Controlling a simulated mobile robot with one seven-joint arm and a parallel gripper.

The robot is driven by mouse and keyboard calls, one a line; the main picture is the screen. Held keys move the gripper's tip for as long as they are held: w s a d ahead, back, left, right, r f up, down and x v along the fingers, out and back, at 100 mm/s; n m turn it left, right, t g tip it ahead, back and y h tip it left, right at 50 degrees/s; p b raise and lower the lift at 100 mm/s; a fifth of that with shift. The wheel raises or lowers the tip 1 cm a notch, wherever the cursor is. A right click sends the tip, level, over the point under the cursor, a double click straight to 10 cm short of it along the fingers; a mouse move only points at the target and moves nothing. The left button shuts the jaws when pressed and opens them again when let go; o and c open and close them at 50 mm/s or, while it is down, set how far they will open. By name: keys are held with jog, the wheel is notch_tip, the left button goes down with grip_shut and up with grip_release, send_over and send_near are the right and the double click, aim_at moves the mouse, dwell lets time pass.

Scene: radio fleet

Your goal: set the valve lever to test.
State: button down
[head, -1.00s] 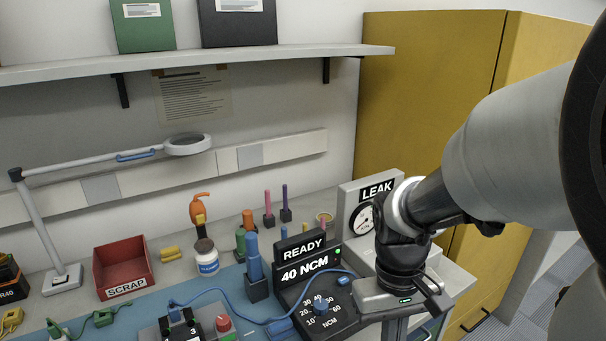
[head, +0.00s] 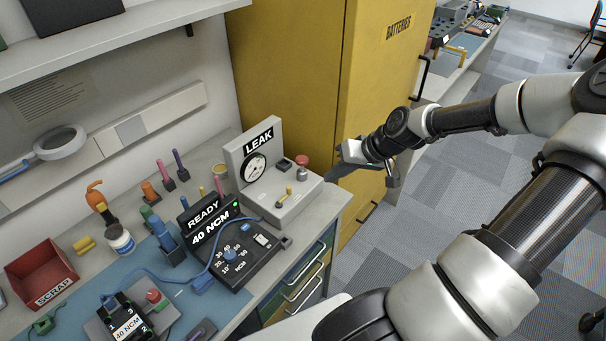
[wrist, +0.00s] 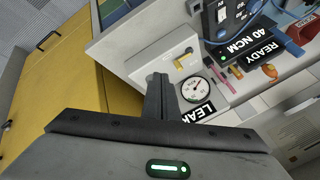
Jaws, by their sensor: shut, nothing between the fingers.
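The leak tester (head: 237,158) is a light grey box with a LEAK label and a round gauge (head: 254,168) on its upright panel. Its small yellow valve lever (head: 288,191) sits on the flat top, in front of a red button (head: 302,161). The lever also shows in the wrist view (wrist: 182,63), just beyond the fingers. Its position markings are too small to read. My gripper (head: 332,174) is shut and empty, just right of the tester and apart from the lever. Its closed fingers (wrist: 160,85) point toward the tester in the wrist view and hide part of it.
A torque unit (head: 240,255) reading 40 NCM stands left of the tester, with a blue cable. Several upright tools and a red SCRAP bin (head: 40,277) are farther left. A yellow cabinet (head: 300,75) stands behind. Open floor (head: 440,190) lies right of the bench.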

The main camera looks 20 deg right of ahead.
jog(key=shift+w+d+r, duration=0.15)
jog(key=shift+d+r, duration=0.1)
jog(key=shift+d, duration=0.1)
send_near(284, 197)
jog(key=shift+w+d+f, duration=0.3)
jog(key=shift+w+f, duration=0.3)
jog(key=shift+f, duration=0.1)
jog(key=shift+w+d+f, duration=0.3)
jog(key=shift+w+f, duration=0.3)
jog(key=shift+f, duration=0.15)
jog(key=shift+w+d+f, duration=0.25)
jog(key=shift+w+f, duration=0.35)
jog(key=shift+f, duration=0.1)
jog(key=shift+w, duration=0.1)
jog(key=shift+w+n, duration=0.15)
jog(key=shift+n, duration=0.15)
